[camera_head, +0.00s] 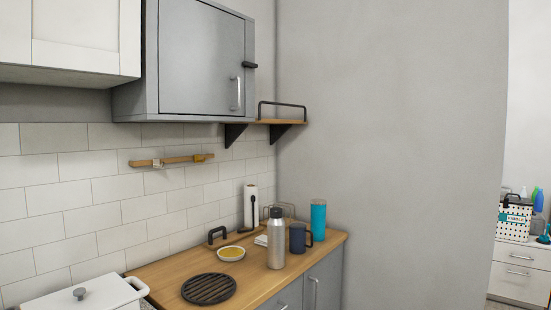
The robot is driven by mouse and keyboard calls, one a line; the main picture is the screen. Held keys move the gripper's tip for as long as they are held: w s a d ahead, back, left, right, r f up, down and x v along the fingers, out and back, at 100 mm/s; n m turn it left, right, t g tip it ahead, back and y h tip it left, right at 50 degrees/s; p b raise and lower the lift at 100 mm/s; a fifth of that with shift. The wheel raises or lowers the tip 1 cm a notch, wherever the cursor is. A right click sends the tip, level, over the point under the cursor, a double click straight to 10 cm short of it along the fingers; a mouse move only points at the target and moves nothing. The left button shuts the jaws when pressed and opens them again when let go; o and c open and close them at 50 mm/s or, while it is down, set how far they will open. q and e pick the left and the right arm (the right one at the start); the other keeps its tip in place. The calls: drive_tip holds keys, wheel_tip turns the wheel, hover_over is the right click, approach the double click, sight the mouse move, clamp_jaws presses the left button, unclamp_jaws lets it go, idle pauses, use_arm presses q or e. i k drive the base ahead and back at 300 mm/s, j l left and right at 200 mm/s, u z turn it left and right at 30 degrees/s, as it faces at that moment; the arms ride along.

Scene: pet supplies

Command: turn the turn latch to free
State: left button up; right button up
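The turn latch (249,65) is a small black piece at the right edge of the grey wall cabinet (185,65). It lies roughly level, across the edge of the cabinet door (202,50). The door looks shut and has a vertical silver handle (236,93) below and left of the latch. Neither of my grippers shows in the head view.
Below is a wooden counter (170,272) with a silver bottle (276,240), a dark mug (298,238), a teal tumbler (318,220), a bowl (231,254) and a black trivet (209,289). A small shelf (280,122) sits right of the cabinet. A bare wall (390,150) fills the middle right.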

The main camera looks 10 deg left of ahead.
sight(250, 64)
drive_tip(key=i+u, duration=0.25)
drive_tip(key=i, duration=0.2)
drive_tip(key=i+l+u, duration=0.2)
drive_tip(key=i, duration=0.25)
drive_tip(key=i+l, duration=0.15)
drive_tip(key=l, duration=0.15)
drive_tip(key=i+l+u, duration=0.15)
drive_tip(key=l, duration=0.1)
